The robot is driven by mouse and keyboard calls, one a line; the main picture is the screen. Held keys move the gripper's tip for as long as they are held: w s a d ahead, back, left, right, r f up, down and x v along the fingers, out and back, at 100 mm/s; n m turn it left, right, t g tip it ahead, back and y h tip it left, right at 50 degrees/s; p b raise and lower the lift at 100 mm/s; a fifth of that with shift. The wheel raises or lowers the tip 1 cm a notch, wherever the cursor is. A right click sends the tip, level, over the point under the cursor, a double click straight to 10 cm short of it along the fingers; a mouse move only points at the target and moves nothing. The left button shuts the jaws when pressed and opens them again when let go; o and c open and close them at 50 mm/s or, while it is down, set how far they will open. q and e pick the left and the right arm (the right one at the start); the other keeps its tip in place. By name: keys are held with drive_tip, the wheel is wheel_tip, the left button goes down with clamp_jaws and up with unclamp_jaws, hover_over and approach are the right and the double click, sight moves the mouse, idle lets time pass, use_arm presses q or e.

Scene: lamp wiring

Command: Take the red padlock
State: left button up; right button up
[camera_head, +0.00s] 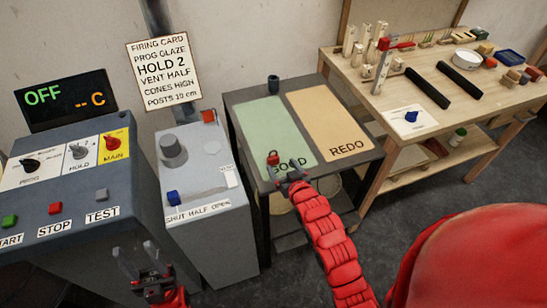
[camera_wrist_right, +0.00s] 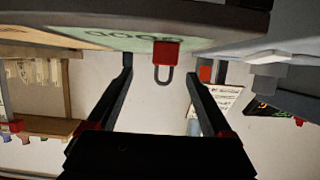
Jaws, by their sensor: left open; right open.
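The red padlock (camera_head: 272,158) lies on the green GOOD mat (camera_head: 262,120), near the front edge of the dark table. My right gripper (camera_head: 288,170) is open at that edge, close beside the padlock. In the right wrist view the padlock (camera_wrist_right: 166,53) shows upside down with its grey shackle, framed between the open fingers (camera_wrist_right: 159,72). The fingers do not grip it; whether they touch it I cannot tell. My left gripper (camera_head: 138,268) is open and empty, low in front of the grey control cabinet.
The grey vent box (camera_head: 200,170) stands close on the left. A wooden workbench (camera_head: 455,110) with many parts is at right.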

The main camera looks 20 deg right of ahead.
sight(274, 160)
drive_tip(key=shift+x, duration=1.05)
drive_tip(key=shift+w+a+f+p, duration=0.1)
drive_tip(key=shift+w+f+p, duration=0.05)
drive_tip(key=shift+w+p, duration=0.3)
drive_tip(key=w, duration=0.1)
drive_tip(key=w+f+p, duration=0.1)
drive_tip(key=shift+w+a+f, duration=0.15)
drive_tip(key=shift+w+a, duration=0.15)
drive_tip(key=shift+a, duration=0.05)
drive_tip(key=shift+w+f+p, duration=0.25)
drive_tip(key=shift+w+p, duration=0.1)
drive_tip(key=shift+w, duration=0.25)
clamp_jaws()
